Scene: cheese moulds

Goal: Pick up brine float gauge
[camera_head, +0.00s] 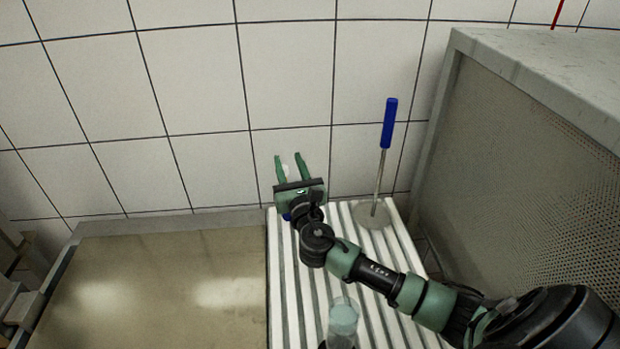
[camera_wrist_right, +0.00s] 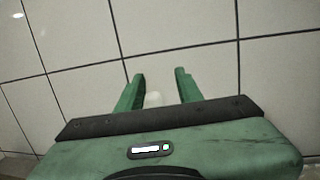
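My right gripper (camera_head: 290,158) is above the far left part of the white slatted rack, with its two green fingers apart and pointing toward the tiled wall. A bit of blue shows just below the gripper body. I cannot tell if this is the brine float gauge; most of it is hidden by the gripper. A clear cylinder with pale green contents (camera_head: 343,318) stands at the near part of the rack. My left gripper is not in view.
A blue-handled rod with a round disc foot (camera_head: 388,125) stands on the slatted rack (camera_head: 281,285), right of my gripper. A perforated metal box (camera_head: 530,165) is at the right. A shallow metal basin (camera_head: 150,290) lies left. The tiled wall is close behind.

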